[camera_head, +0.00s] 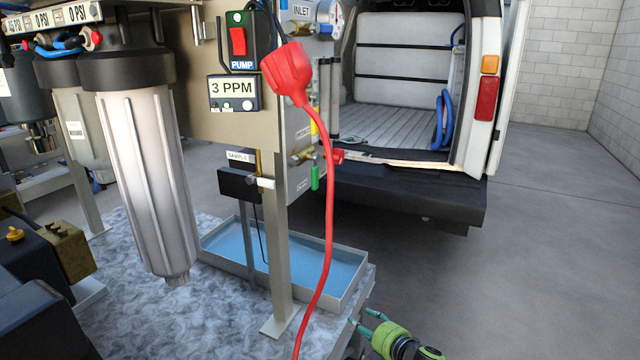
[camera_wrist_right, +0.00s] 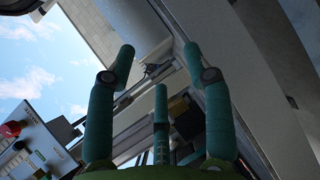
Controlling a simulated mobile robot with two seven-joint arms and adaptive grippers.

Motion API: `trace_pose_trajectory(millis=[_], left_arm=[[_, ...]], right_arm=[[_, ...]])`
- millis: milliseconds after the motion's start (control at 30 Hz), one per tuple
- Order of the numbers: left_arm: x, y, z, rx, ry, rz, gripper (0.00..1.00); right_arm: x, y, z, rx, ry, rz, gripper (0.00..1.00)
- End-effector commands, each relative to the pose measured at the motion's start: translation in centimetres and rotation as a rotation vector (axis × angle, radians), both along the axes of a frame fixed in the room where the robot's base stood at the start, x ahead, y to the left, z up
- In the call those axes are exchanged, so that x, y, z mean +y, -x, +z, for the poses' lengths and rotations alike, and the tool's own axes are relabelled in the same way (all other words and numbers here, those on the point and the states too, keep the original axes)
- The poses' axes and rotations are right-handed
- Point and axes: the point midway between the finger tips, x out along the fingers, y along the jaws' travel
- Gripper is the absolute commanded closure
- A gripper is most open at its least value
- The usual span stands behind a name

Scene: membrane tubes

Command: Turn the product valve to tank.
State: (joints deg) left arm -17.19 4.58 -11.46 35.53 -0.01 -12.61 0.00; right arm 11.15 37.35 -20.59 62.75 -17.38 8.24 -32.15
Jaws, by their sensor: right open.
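A panel (camera_head: 300,125) on the rig's side carries small valves with a red handle (camera_head: 338,155) and a green handle (camera_head: 315,178). I cannot read a label that tells which is the product valve, or how it is set. My right gripper (camera_head: 369,320) is at the bottom of the head view, low and in front of the panel, well apart from the handles. In the right wrist view my right gripper (camera_wrist_right: 158,52) has its teal fingers spread, with nothing between them. My left gripper is not in view.
A red plug (camera_head: 287,70) and its cord hang in front of the rig. A metal tray (camera_head: 340,285) with blue inside lies below the panel. A filter housing (camera_head: 145,170) stands left. An open van (camera_head: 410,180) is behind; the floor at right is clear.

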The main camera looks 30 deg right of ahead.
Motion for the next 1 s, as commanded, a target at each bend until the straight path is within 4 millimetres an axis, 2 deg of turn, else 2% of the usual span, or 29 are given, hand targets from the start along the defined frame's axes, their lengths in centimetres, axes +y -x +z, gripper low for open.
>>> trace_pose_trajectory(millis=[33,67,100,167,200,300,400,500,633,1000], left_arm=[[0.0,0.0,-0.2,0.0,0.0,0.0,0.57],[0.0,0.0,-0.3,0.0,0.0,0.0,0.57],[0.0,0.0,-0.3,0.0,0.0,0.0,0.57],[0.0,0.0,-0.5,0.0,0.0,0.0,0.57],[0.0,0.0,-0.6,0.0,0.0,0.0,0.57],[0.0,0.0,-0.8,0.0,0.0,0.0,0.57],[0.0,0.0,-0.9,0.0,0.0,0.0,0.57],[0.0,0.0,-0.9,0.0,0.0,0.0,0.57],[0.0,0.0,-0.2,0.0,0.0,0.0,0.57],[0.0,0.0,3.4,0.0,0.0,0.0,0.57]], right_arm=[[-0.3,-2.7,6.1,-0.116,0.135,0.094,0.48],[-0.3,-3.8,9.4,-0.18,0.219,0.149,0.48],[0.0,-4.8,13.9,-0.265,0.336,0.221,0.48],[0.8,-5.7,20.4,-0.392,0.525,0.325,0.48],[1.4,-5.7,24.4,-0.473,0.657,0.391,0.48],[3.2,-4.4,32.7,-0.649,0.977,0.532,0.48],[4.5,-2.6,37.3,-0.758,1.212,0.625,0.48],[5.3,-1.3,39.5,-0.813,1.346,0.676,0.48],[5.9,-1.3,40.5,-0.837,1.397,0.694,0.48],[9.1,-5.5,40.8,-0.836,1.391,0.69,0.48]])
